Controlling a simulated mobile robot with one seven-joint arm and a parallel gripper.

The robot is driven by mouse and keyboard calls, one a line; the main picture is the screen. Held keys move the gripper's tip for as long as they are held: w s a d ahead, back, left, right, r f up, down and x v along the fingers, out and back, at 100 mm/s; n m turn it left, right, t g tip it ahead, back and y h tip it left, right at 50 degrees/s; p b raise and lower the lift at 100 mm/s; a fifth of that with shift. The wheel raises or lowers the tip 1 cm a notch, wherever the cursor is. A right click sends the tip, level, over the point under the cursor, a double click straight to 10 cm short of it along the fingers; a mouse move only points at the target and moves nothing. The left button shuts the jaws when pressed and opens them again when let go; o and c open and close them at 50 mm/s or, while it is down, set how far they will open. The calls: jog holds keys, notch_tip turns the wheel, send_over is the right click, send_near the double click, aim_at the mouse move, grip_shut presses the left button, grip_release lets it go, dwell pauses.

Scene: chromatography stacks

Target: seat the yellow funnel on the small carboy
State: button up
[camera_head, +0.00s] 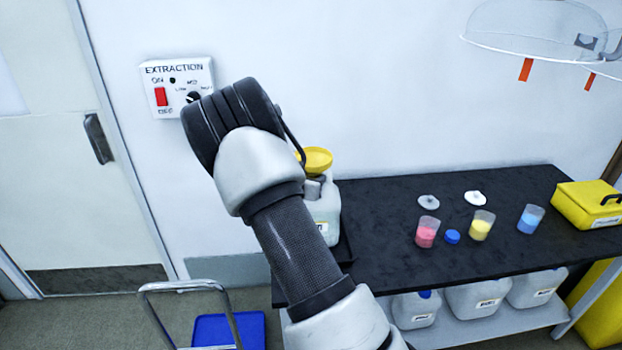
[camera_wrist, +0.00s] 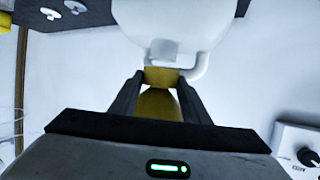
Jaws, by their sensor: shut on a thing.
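The yellow funnel (camera_head: 316,160) shows at the left end of the bench, its wide rim up, directly above the white small carboy (camera_head: 326,212). My arm hides part of both. In the wrist view my gripper (camera_wrist: 160,82) is shut on the yellow funnel (camera_wrist: 160,105), with a dark finger on each side. That picture is turned over, so the white carboy (camera_wrist: 185,22) with its handle shows at the top. The funnel's narrow part lines up with the carboy's neck. I cannot tell whether it is fully down in the mouth.
Beakers of pink (camera_head: 427,232), yellow (camera_head: 481,226) and blue (camera_head: 530,218) liquid stand on the black bench (camera_head: 390,200). More carboys (camera_head: 478,297) sit on the shelf below. An extraction switch box (camera_head: 177,87) is on the wall. A blue cart (camera_head: 228,330) stands on the floor.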

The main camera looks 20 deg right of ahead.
jog(key=shift+f, duration=0.15)
dwell(0.4)
jog(key=shift+f+b, duration=1.05)
jog(key=shift+f, duration=0.1)
jog(key=shift+f+b, duration=0.4)
jog(key=shift+b, duration=0.05)
jog(key=o, duration=1.2)
